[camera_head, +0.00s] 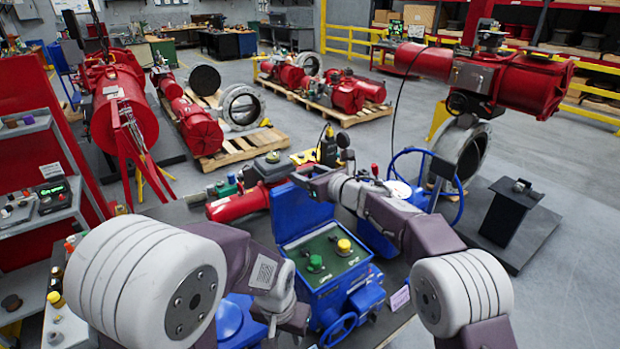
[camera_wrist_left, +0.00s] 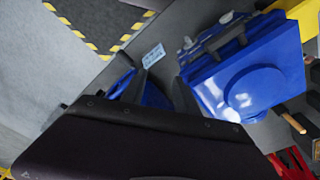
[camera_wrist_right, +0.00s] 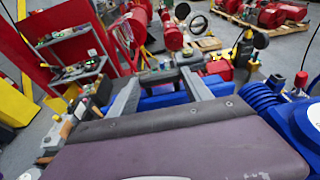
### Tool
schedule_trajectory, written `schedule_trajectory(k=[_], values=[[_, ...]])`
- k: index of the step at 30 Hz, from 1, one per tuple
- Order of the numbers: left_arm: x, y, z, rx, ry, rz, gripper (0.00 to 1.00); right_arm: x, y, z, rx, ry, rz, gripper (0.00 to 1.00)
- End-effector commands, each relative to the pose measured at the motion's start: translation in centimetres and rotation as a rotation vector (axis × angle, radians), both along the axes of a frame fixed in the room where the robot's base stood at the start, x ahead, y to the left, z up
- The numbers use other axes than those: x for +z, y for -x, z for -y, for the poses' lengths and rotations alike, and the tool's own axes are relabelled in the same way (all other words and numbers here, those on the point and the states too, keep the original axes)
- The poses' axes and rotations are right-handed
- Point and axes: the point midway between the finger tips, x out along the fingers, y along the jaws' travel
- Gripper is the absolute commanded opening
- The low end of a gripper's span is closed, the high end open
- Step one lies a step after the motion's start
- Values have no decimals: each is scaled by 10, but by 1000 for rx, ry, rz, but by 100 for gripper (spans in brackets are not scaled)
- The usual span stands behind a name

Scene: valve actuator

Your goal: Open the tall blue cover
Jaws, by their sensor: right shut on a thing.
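The tall blue cover (camera_head: 300,212) stands upright behind a green panel (camera_head: 325,258) on a blue box. The panel carries a green button (camera_head: 315,262) and a yellow button (camera_head: 344,246). My right gripper (camera_head: 308,180) is shut on the cover near its top edge. In the right wrist view, blue (camera_wrist_right: 162,99) shows between its two grey fingers; most of the cover is hidden there. My left gripper (camera_head: 290,318) is low in front, left of the blue box. In the left wrist view its fingers (camera_wrist_left: 158,92) are apart, with nothing visibly held.
A small blue handwheel (camera_head: 338,330) is at the box's front, close to my left gripper. A blue housing (camera_wrist_left: 250,75) is beside that gripper. A red cylinder (camera_head: 238,204) lies left of the cover. A larger blue handwheel (camera_head: 425,180) stands behind my right arm.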

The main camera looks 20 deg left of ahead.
Motion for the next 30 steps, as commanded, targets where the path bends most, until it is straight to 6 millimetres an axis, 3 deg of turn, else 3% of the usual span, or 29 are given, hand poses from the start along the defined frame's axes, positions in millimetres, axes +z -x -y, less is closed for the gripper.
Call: schedule_trajectory(k=[4,5,6,15,19,30], values=[[0,0,0,0,0,0,36,-5,0,0,1,6,-6,0],[0,0,0,0,0,0,36,-5,1,0,1,6,-6,66],[0,0,0,0,0,0,36,-5,1,0,1,6,-6,78],[-1,0,0,0,0,0,36,-3,0,0,1,3,-3,80],[-10,0,0,0,0,0,36,-3,5,6,0,2,-1,80],[-47,0,0,0,0,0,36,12,40,57,-1,1,-2,80]])
